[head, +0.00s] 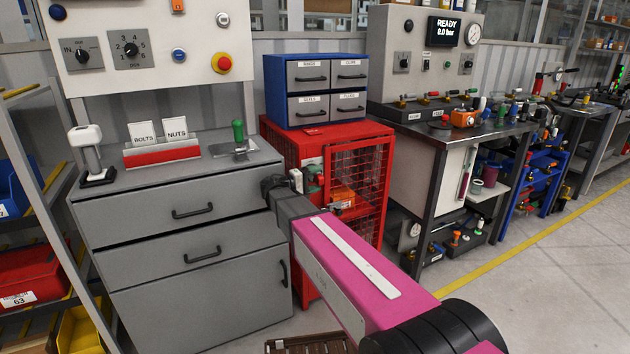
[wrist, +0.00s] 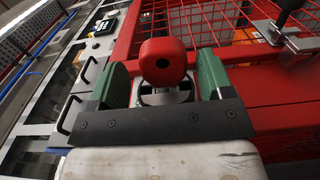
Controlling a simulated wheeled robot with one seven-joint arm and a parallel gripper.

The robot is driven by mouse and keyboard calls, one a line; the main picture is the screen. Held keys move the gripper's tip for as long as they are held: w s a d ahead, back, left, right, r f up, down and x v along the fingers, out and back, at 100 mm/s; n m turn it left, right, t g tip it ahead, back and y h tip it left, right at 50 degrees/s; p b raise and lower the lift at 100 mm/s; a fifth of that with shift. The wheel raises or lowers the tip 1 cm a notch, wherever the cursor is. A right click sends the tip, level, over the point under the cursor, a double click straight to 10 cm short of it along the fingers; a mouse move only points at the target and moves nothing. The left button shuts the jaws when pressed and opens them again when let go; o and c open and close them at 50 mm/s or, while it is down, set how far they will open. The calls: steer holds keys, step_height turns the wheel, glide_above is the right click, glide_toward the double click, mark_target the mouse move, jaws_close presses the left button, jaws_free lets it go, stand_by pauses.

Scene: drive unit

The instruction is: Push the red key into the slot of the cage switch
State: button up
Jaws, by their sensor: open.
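The red key (wrist: 163,62) shows its rounded head with a small dark hole in the wrist view. My gripper (wrist: 161,72) is open, with one green finger pad on each side of the key head and visible room on both sides. Behind the key is the cage switch (wrist: 180,97), a grey plate with a dark ring on the red cage frame. The key's shaft and the slot are hidden behind its head, so I cannot tell how deep the key sits. In the head view my gripper (head: 292,183) is at the left front post of the red cage (head: 385,150); the key is not clear there.
A blue drawer unit (head: 316,88) stands on the cage. A grey cabinet (head: 200,235) with handles is close on the left. A latch with a dark handle (wrist: 285,38) is on the cage at right in the wrist view. A workbench (head: 440,133) stands further right.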

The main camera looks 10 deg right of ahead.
steer(key=v, duration=1)
steer(key=shift+s+a, duration=0.15)
steer(key=shift+a, duration=0.15)
steer(key=shift+s, duration=0.1)
steer(key=shift+s+d, duration=1.1)
steer(key=shift+s, duration=2.15)
steer(key=s+d+f+g+y, duration=0.2)
steer(key=d+f+y, duration=0.15)
steer(key=f, duration=0.25)
steer(key=s+d+f+g+y, duration=0.1)
steer(key=s+d+f+y, duration=0.15)
steer(key=d+f, duration=0.25)
steer(key=s+d+f+m+g+y, duration=0.2)
steer(key=s+f+m+y, duration=0.1)
steer(key=s+f+y, duration=0.7)
steer(key=shift+f+m+y, duration=0.3)
steer(key=shift+f+y, duration=0.3)
steer(key=shift+f, duration=0.2)
